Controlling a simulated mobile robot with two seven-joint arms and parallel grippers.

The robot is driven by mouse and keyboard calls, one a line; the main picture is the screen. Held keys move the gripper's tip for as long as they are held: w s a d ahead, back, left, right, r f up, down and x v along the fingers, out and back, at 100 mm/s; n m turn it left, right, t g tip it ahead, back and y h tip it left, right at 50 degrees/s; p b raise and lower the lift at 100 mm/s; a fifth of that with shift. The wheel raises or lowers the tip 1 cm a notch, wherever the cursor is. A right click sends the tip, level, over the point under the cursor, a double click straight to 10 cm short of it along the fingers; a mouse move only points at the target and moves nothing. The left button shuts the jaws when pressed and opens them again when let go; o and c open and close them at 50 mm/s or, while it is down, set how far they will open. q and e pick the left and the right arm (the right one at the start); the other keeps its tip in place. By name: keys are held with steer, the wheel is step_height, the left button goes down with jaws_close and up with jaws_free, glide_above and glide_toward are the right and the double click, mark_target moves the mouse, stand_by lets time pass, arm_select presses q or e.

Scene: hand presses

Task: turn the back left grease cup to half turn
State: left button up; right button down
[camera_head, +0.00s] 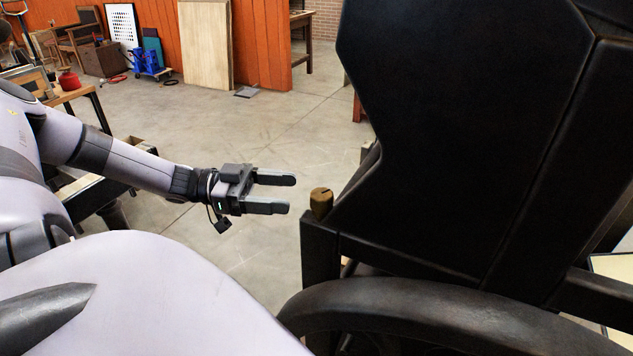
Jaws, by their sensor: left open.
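A small brass-brown grease cup (321,203) stands upright on top of a dark post at the left edge of the black press (450,130). A dark line shows across its top. My left gripper (293,193) is open and empty, a little to the left of the cup. Its two fingers point right toward the cup, with a gap between the fingertips and it. I cannot tell from this view whether the fingers are level with the cup. My right gripper is not in view.
The tall dark press body fills the right side, with a curved dark rim (450,300) in front. A workbench (95,185) stands behind my left arm. Open concrete floor (240,130) lies behind the gripper. A plywood sheet (205,45) leans on an orange wall.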

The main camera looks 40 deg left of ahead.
mark_target(313, 199)
arm_select(q)
steer(key=shift+g+h, duration=0.3)
steer(key=shift+s+d+b+x, duration=0.1)
steer(key=shift+s+b+x, duration=0.05)
steer(key=shift+x, duration=1)
steer(key=shift+s+d+b+x, duration=0.1)
steer(key=shift+s+b+x, duration=0.1)
steer(key=shift+x, duration=0.9)
steer(key=shift+s+d+b+x, duration=0.1)
steer(key=shift+b+x, duration=0.05)
steer(key=shift+x, duration=1)
steer(key=c, duration=1.1)
